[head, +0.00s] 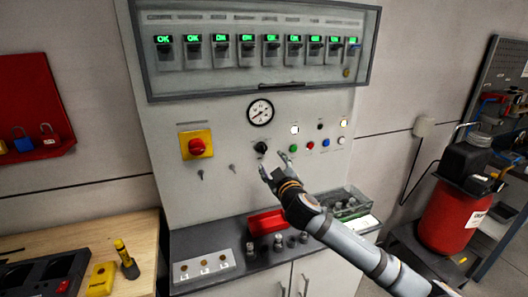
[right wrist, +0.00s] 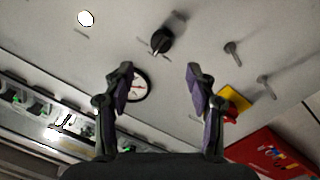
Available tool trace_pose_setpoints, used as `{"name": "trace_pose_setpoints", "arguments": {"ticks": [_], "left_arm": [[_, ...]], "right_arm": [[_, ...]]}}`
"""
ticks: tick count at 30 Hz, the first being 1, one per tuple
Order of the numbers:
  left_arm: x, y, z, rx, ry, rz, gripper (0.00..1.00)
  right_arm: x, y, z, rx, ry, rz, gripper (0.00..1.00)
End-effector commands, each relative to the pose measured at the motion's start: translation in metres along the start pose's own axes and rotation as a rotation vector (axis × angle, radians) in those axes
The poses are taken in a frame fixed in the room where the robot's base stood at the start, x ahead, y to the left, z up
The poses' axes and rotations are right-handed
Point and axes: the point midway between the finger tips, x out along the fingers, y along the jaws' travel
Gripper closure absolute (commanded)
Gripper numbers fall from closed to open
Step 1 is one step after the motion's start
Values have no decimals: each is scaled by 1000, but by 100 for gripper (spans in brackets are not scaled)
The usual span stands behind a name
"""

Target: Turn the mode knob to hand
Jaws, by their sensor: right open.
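The mode knob (head: 261,147) is a small black rotary knob on the pale grey panel, below the round gauge. It also shows in the right wrist view (right wrist: 162,41), above and between the fingertips, with a light pointer mark on it. My right gripper (head: 273,168) is just below the knob in the head view, its two fingers spread. In the right wrist view the gripper (right wrist: 158,75) is open and empty, and I see no contact with the knob. The label around the knob is too small to read. My left gripper is not in view.
Coloured buttons (head: 310,145) and a gauge (head: 260,112) are close by. A dark shelf with a red tray (head: 266,222) juts out below.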

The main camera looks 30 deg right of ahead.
Motion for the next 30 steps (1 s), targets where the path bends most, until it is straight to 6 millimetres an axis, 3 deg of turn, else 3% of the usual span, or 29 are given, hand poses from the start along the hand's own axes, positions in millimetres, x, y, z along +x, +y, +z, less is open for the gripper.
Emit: {"name": "trace_pose_setpoints", "arguments": {"ticks": [9, 15, 25, 30], "left_arm": [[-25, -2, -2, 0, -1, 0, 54], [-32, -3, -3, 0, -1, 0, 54], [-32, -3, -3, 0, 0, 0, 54], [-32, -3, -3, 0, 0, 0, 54]], "right_arm": [[64, 1, -4, 8, -3, -1, 43], [90, 0, -1, 3, -2, -2, 43], [95, -2, 0, 1, -2, -3, 43], [94, -2, 0, 1, -2, -3, 65]]}}
